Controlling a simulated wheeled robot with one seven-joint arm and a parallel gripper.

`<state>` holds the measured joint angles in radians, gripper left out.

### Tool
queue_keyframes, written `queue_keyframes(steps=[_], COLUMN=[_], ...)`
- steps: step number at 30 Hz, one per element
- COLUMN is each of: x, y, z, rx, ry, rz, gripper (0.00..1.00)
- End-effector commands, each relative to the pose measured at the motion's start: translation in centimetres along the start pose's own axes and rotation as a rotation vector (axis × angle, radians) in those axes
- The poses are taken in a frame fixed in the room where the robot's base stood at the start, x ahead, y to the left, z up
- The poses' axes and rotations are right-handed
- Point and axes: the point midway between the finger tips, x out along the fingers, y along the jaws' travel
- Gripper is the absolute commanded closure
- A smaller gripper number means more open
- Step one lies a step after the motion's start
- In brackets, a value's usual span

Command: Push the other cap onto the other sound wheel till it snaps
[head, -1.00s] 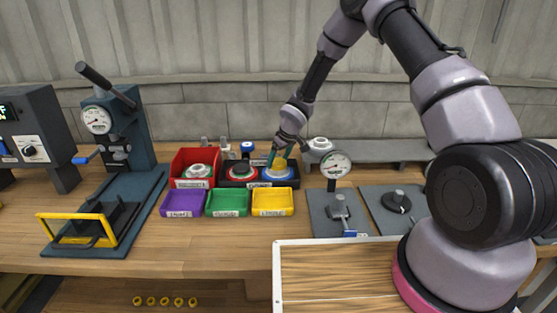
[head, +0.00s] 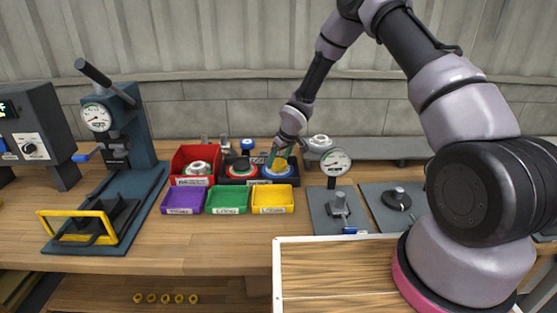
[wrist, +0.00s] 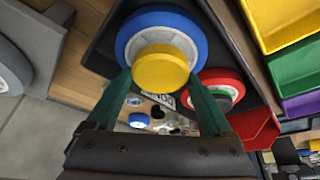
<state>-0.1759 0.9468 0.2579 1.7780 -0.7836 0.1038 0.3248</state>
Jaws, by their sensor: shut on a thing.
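My gripper (head: 276,158) points down over the blue-rimmed wheel (head: 278,173) in the dark tray. In the wrist view, its two green fingers (wrist: 160,80) are shut on the yellow cap (wrist: 160,68). The cap is in line with the pale hub of the blue-rimmed wheel (wrist: 133,33) and covers part of it. I cannot tell whether the cap touches the hub or is seated. A red-rimmed wheel (head: 241,168) lies beside it to the left in the same tray, and also shows in the wrist view (wrist: 232,82).
Purple (head: 184,201), green (head: 228,201) and yellow (head: 272,200) bins stand in front. A red bin (head: 183,158) holding a pale wheel is at left. A dial gauge (head: 335,162) and a grey wheel (head: 319,142) stand close on the right. A lever press (head: 120,130) is far left.

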Motion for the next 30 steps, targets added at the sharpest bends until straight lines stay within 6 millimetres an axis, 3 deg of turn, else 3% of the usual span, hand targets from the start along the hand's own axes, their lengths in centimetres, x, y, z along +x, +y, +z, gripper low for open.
queue_keyframes(steps=[30], x=[0.7], y=[-0.03], z=[0.26], rx=[-0.001], ry=[0.0], rz=[0.0], gripper=[0.68])
